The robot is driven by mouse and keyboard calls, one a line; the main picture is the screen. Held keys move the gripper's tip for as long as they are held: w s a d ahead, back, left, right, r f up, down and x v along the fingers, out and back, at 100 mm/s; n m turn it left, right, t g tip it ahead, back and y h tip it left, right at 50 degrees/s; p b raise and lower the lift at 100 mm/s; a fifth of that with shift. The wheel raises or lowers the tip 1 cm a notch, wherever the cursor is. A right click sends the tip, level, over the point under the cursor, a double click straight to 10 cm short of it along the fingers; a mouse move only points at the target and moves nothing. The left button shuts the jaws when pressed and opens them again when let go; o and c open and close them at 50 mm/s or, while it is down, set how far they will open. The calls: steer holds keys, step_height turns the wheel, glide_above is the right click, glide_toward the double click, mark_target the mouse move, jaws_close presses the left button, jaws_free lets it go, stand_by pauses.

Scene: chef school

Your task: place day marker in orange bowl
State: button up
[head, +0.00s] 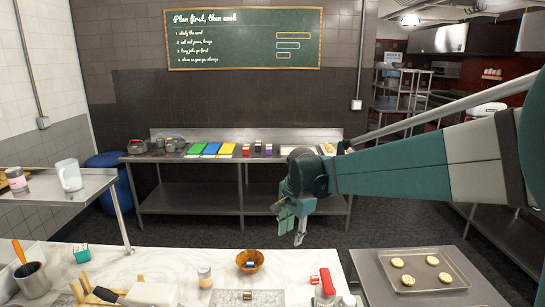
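The orange bowl (258,257) stands on the white marble counter in front of me. A small light-and-dark item (250,265) shows at the bowl; it is too small to identify, and I cannot tell whether it is inside or against the near wall. I cannot tell for sure which thing is the day marker. My gripper (291,237) hangs in the air beyond and to the right of the bowl, fingers pointing down. Its fingers are apart with nothing visible between them.
A jar (205,277), a red-topped item (327,282) and a small dark block (247,295) are near the bowl. A cookie tray (462,283) lies at the right. Utensils crowd the left. A steel table (180,156) with coloured boards stands behind.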

steer(key=s+d+n+b, duration=0.1)
steer(key=s+d, duration=0.2)
steer(key=s, duration=0.3)
steer(key=s+d+r+n+t+b, duration=0.1)
steer(key=s+d+n, duration=0.1)
steer(key=s, duration=0.4)
steer(key=s+d+n+t+b, duration=0.1)
steer(key=s+d+n, duration=0.1)
steer(key=s+d, duration=0.2)
steer(key=shift+s+d+r+b, duration=0.15)
steer(key=shift+s+b, duration=0.05)
steer(key=shift+s, duration=0.45)
steer(key=shift+s+d+r+b, duration=0.1)
steer(key=shift+s+b, duration=0.05)
steer(key=shift+s, duration=0.45)
steer(key=s+d+f+n+t+b, duration=0.1)
steer(key=s+d+f+n+b, duration=0.1)
steer(key=s, duration=0.6)
steer(key=s+d+f+n+t+b, duration=0.1)
steer(key=s+d+f+n, duration=0.2)
steer(key=s+f, duration=0.4)
steer(key=shift+s+d+n+h+b, duration=0.3)
steer(key=shift+s+d+n+b, duration=0.1)
steer(key=shift+s, duration=0.7)
